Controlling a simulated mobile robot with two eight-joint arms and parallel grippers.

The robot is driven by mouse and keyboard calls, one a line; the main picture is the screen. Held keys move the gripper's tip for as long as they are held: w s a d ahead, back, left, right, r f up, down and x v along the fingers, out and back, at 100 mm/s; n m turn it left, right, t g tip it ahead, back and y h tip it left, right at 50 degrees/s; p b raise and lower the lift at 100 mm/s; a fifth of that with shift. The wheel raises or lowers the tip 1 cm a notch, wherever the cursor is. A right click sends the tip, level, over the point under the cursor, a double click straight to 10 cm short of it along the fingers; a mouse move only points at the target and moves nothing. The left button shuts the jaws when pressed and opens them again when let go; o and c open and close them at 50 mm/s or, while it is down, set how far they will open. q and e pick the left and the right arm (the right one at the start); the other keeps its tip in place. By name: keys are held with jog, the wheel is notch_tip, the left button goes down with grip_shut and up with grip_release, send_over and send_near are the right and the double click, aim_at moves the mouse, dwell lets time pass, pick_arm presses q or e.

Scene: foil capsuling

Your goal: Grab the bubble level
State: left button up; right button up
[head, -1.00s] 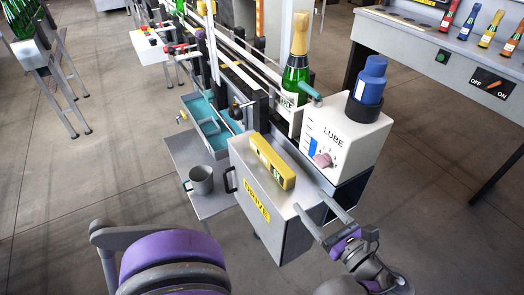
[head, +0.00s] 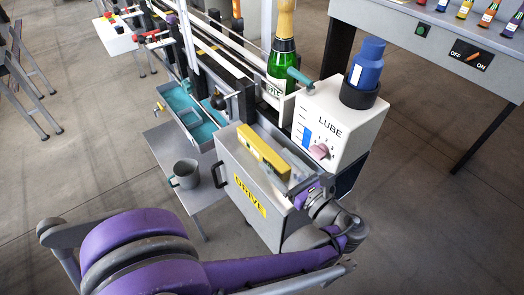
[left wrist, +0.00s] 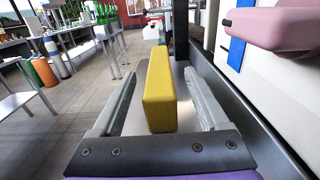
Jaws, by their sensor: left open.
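The bubble level (head: 263,151) is a yellow bar lying on top of the grey DRIVE box (head: 248,205). My left gripper (head: 293,172) is at the right end of the level, low over the box top. In the left wrist view the level (left wrist: 158,92) lies lengthwise between the two grey fingers, with a gap on each side. The left gripper is open and holds nothing. Its fingers are partly hidden in the head view. My right gripper is not in view.
The white LUBE box (head: 335,125) with a pink knob (head: 319,151) and a blue bottle (head: 365,66) stands right beside the level. A green bottle (head: 281,60) stands behind. A grey mug (head: 186,173) is on the low shelf at left, near a teal tray (head: 188,112).

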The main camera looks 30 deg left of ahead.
aim_at(268, 151)
pick_arm(q)
jog(key=x, duration=0.4)
jog(key=shift+a, duration=0.3)
grip_shut()
